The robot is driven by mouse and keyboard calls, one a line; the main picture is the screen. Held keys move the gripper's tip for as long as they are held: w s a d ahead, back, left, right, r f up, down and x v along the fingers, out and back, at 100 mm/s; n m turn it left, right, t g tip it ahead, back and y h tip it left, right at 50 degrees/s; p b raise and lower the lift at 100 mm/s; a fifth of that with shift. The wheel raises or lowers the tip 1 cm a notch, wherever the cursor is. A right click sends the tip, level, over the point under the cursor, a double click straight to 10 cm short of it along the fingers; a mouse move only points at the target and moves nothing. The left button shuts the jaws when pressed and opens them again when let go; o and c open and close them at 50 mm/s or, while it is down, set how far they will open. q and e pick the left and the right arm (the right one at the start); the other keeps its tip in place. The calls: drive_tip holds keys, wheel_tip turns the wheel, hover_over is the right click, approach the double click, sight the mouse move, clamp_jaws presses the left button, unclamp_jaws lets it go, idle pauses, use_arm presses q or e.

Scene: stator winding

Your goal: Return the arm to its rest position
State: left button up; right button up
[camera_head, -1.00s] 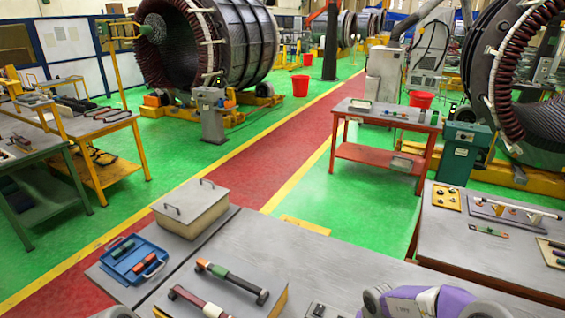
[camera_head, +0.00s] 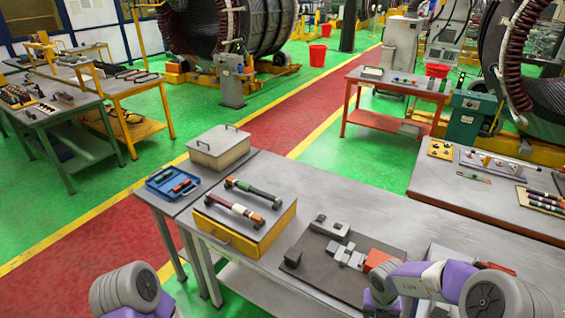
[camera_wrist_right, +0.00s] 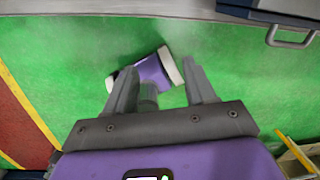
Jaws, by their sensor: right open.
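My right arm (camera_head: 440,285) shows at the bottom right of the head view, low over the near edge of the workbench, and its gripper is out of that view. In the right wrist view my right gripper (camera_wrist_right: 162,90) has its two grey fingers apart, with nothing held between them. Green floor and a purple and white part of my own body lie beyond the fingers. A piece of my left arm (camera_head: 125,290) shows at the bottom left of the head view, in front of the workbench. My left gripper is not seen.
The near workbench (camera_head: 330,205) carries a lidded box (camera_head: 219,147), a blue tray (camera_head: 160,188), a yellow case (camera_head: 245,240) with two handled tools, and a dark mat (camera_head: 330,285) with grey blocks. A second bench (camera_head: 420,185) stands at the right.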

wheel_tip(320, 180, down, 15)
drive_tip(key=s+a+n+t+h+b, duration=0.1)
drive_tip(key=n+b, duration=0.1)
drive_tip(key=n, duration=0.7)
drive_tip(key=s+a+n+t+b, duration=0.1)
drive_tip(key=a+n+t+b, duration=0.15)
drive_tip(key=n, duration=0.55)
use_arm(q)
wheel_tip(320, 180, down, 9)
drive_tip(key=b, duration=0.4)
drive_tip(key=shift+w+f+b, duration=0.15)
drive_tip(key=shift+f+b, duration=0.05)
drive_tip(key=shift+b, duration=0.15)
use_arm(e)
drive_tip(key=s+a+f+n+g+y, duration=0.1)
drive_tip(key=s+a+f+n+y, duration=0.2)
drive_tip(key=n, duration=0.7)
drive_tip(key=s+a+f+n+g+y, duration=0.2)
drive_tip(key=s+a+f+n, duration=0.4)
drive_tip(key=s+a+n, duration=0.3)
drive_tip(key=shift+s+a+f+n+y, duration=0.4)
drive_tip(key=shift+s+a+y, duration=0.1)
drive_tip(key=shift+a+y, duration=0.3)
